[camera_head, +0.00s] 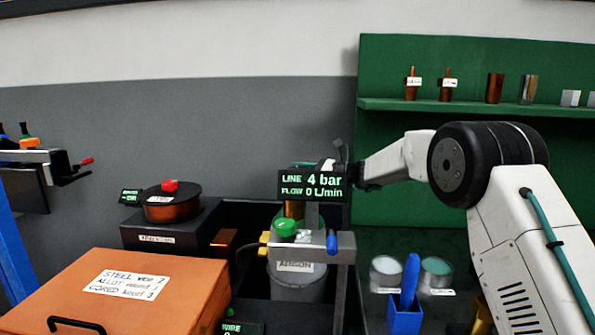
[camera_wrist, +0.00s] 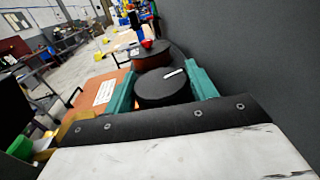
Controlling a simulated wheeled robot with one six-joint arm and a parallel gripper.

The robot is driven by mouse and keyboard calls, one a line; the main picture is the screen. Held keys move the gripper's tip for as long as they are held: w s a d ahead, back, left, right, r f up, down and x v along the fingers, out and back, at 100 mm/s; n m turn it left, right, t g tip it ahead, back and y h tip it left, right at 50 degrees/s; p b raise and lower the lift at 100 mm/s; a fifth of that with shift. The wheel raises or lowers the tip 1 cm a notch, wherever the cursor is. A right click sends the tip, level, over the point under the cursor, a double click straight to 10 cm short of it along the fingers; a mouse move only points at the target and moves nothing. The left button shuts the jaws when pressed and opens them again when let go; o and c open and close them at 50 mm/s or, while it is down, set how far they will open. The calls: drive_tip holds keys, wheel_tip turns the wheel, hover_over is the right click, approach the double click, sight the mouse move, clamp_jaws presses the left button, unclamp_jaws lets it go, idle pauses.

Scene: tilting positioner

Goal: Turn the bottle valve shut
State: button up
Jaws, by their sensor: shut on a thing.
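The bottle (camera_head: 298,287) is a grey cylinder with a white label, standing in a dark open bay in the head view. A black display (camera_head: 312,186) in front of its top reads LINE 4 bar, FLOW 0 L/min, and hides most of the valve. My gripper (camera_head: 322,165) reaches in from the right, just above and behind the display. In the wrist view, the teal fingers of my gripper (camera_wrist: 161,75) stand on either side of a round black valve knob (camera_wrist: 162,90) with a white mark on top. They are shut on it.
An orange box (camera_head: 130,295) and a copper-coloured spool (camera_head: 171,207) stand left. Cups and a blue holder (camera_head: 405,316) are at right.

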drive_tip(key=m+t+h, duration=0.1)
drive_tip(key=t, duration=0.1)
drive_tip(key=m+t, duration=0.2)
drive_tip(key=t, duration=0.1)
drive_tip(key=shift+r+m+h, duration=0.1)
drive_tip(key=shift+m+h, duration=0.2)
drive_tip(key=shift+h, duration=0.1)
drive_tip(key=o, duration=1)
drive_tip(key=v, duration=0.8)
drive_tip(key=shift+a, duration=0.1)
